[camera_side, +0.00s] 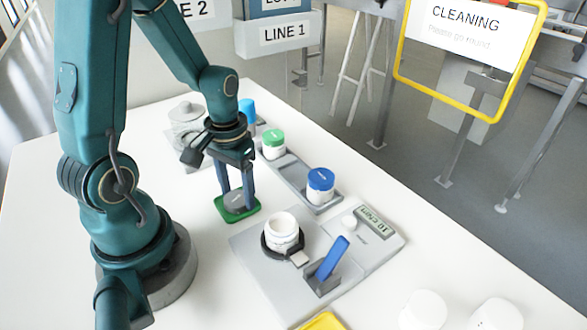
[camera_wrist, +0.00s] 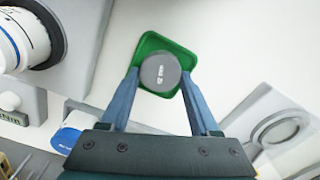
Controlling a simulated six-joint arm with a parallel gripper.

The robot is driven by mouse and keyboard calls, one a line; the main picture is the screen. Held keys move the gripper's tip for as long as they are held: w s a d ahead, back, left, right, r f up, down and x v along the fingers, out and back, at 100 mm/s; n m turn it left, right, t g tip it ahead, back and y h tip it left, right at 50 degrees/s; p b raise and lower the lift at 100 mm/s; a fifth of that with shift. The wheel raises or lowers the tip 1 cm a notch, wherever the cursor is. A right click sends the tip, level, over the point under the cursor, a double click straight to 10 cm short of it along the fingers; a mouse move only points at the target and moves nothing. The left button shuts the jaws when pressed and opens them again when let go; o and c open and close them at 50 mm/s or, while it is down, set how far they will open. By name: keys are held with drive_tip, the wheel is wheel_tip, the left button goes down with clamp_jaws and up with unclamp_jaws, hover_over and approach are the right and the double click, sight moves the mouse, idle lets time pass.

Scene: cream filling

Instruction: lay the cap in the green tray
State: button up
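The cap (camera_wrist: 160,74) is a grey disc with small pale print on its top. It lies level over the green tray (camera_wrist: 147,41), inside its outline; whether it rests on the tray floor is hard to tell. In the side view the cap (camera_side: 238,203) shows low between my fingers, with the green tray (camera_side: 229,217) around it. My gripper (camera_side: 237,198) points straight down at the tray, with one blue finger on each side of the cap. In the wrist view the fingertips of my gripper (camera_wrist: 160,76) are right beside the cap's rim; contact is unclear.
An open white jar (camera_side: 282,230) sits in a dark ring on a grey scale station, beside a tilted blue bar (camera_side: 332,258). Blue-lidded (camera_side: 320,185) and green-lidded (camera_side: 273,144) jars stand on a grey strip behind. A yellow tray (camera_side: 325,321) is at the front edge.

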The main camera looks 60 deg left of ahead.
sight(238, 197)
drive_tip(key=shift+o, duration=0.4)
wheel_tip(238, 197, up, 12)
drive_tip(key=s+d+r+m+t, duration=0.1)
drive_tip(key=d+m+t, duration=0.1)
drive_tip(key=d, duration=0.2)
drive_tip(key=s+d+r+m+t, duration=0.1)
drive_tip(key=d+r+m+t, duration=0.1)
drive_tip(key=d, duration=0.3)
drive_tip(key=shift+s+d+t, duration=0.15)
drive_tip(key=shift+s+t, duration=0.2)
drive_tip(key=shift+t, duration=0.45)
idle(0.5)
